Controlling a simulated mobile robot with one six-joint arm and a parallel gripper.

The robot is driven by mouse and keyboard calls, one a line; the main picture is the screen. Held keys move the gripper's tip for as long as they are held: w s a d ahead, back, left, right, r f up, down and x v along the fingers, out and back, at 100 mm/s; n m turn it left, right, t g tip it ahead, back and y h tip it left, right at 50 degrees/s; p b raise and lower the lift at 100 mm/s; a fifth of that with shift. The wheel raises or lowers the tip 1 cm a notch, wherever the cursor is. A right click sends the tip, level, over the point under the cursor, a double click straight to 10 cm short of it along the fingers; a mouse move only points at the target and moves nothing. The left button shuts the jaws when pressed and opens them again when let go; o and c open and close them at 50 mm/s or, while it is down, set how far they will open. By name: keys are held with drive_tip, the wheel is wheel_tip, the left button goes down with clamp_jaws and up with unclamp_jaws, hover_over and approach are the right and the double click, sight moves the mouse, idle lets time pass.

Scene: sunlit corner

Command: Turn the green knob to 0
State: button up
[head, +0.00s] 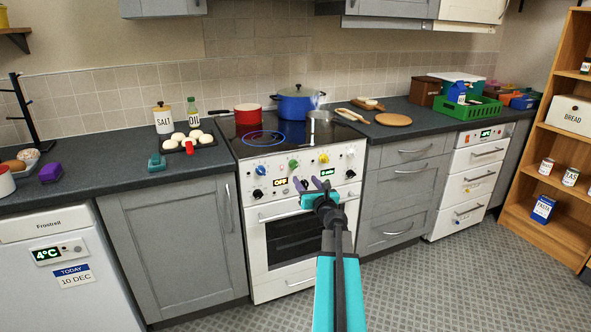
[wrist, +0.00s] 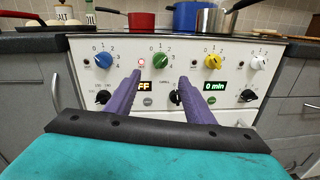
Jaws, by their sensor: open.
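The green knob (head: 293,163) is on the white stove's (head: 270,211) front panel, between the blue and yellow knobs. In the wrist view the green knob (wrist: 160,61) has numbers around it, and a small red light (wrist: 141,63) glows to its left. Its pointer is too small to read surely. My gripper (head: 313,184) is open and empty in front of the panel, apart from the knob. In the wrist view its two purple fingers (wrist: 160,78) point at the panel, with the green knob showing between and just above their tips.
The blue knob (wrist: 103,61), yellow knob (wrist: 213,61) and white knob (wrist: 258,63) share the row. Black knobs and two displays sit below. A red pot (head: 248,113), blue pot (head: 298,106) and grey saucepan (head: 320,128) stand on the cooktop.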

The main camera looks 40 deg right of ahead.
sight(295, 167)
drive_tip(key=shift+x, duration=6.1)
drive_tip(key=shift+d, duration=0.1)
drive_tip(key=shift+c, duration=0.3)
drive_tip(key=c, duration=1)
